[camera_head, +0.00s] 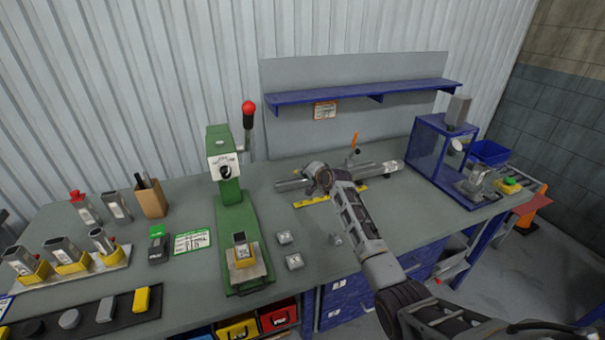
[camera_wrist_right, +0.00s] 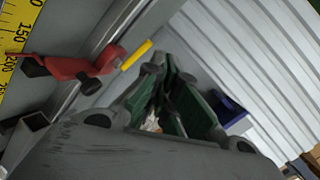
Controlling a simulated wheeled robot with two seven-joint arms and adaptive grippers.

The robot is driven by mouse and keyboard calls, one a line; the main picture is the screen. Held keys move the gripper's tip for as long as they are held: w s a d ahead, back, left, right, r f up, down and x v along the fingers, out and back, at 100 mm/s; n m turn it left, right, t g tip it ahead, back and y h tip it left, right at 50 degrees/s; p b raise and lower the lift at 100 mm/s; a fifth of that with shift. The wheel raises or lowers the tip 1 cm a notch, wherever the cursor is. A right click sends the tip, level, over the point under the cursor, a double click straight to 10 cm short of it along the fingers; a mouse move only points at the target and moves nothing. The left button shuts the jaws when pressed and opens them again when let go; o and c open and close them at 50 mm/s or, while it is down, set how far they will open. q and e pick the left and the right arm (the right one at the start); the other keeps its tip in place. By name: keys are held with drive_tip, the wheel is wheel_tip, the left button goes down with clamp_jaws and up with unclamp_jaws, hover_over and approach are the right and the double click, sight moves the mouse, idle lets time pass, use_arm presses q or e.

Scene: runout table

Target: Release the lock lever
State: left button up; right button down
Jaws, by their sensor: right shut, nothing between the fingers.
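A lever with an orange handle (camera_head: 354,140) stands up from the back of the runout table in the head view. In the right wrist view, a red stop piece (camera_wrist_right: 75,68) with dark knobs sits beside the yellow scale, and a yellow-orange handle (camera_wrist_right: 135,55) slants up near its right end. My right gripper (camera_head: 318,172) is over the table, left of and nearer than the lever, apart from it. Its fingers (camera_wrist_right: 166,78) are shut and empty; the handle lies to their left in the wrist view. The lever's base is partly hidden. My left gripper is out of view.
A green press (camera_head: 230,195) with a red-knobbed lever (camera_head: 249,108) stands left of my right arm. A yellow scale (camera_head: 312,201) lies near the gripper. A blue frame (camera_head: 425,150) stands right, and a blue shelf (camera_head: 350,93) overhangs behind. Small grey blocks (camera_head: 285,237) lie in front.

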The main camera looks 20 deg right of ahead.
drive_tip(key=shift+s+a+r, duration=0.3)
drive_tip(key=shift+s+a, duration=0.05)
drive_tip(key=shift+s, duration=0.25)
drive_tip(key=shift+s+a+r, duration=0.25)
drive_tip(key=shift+s+a, duration=0.1)
drive_tip(key=shift+s, duration=0.2)
drive_tip(key=shift+s+a+r, duration=0.3)
drive_tip(key=shift+s+a, duration=0.05)
drive_tip(key=shift+s, duration=0.25)
drive_tip(key=shift+f, duration=0.1)
